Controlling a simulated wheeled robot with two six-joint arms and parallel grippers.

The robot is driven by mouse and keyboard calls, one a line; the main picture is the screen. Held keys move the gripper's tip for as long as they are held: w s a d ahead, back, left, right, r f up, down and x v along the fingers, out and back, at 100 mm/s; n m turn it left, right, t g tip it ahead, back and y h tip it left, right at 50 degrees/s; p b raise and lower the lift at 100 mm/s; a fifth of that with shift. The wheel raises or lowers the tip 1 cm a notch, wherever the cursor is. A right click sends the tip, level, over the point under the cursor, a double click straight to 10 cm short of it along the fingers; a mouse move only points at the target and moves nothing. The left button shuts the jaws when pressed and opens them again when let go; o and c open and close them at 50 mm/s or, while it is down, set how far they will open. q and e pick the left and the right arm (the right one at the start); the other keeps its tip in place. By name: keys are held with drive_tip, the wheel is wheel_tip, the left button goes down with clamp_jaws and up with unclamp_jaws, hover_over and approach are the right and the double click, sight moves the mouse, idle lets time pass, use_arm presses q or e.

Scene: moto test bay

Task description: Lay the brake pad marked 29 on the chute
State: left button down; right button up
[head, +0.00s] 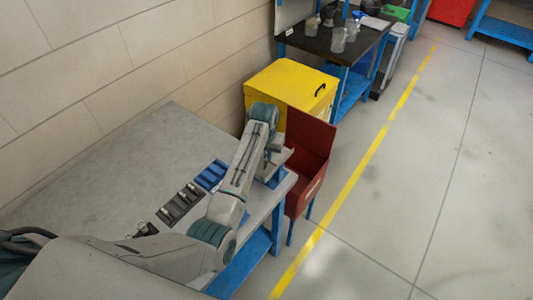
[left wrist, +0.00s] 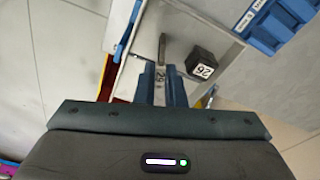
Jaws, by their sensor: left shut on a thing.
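My left gripper (head: 264,172) is over the far right corner of the grey table, beside the red bin. A dark block marked 26 (left wrist: 203,65) sits on the grey surface to the right of the fingers. I cannot tell whether the held pad touches anything.
The red bin (head: 312,150) stands off the table's end, with a yellow cabinet (head: 290,90) behind. A blue tray (head: 212,174) and black holders (head: 180,205) stand on the grey table (head: 110,170). The table's left part is clear.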

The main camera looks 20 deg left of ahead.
use_arm(q)
drive_tip(key=c, duration=1.4)
unclamp_jaws()
drive_tip(key=shift+c, duration=0.2)
drive_tip(key=shift+r, duration=0.1)
drive_tip(key=shift+r, duration=3.45)
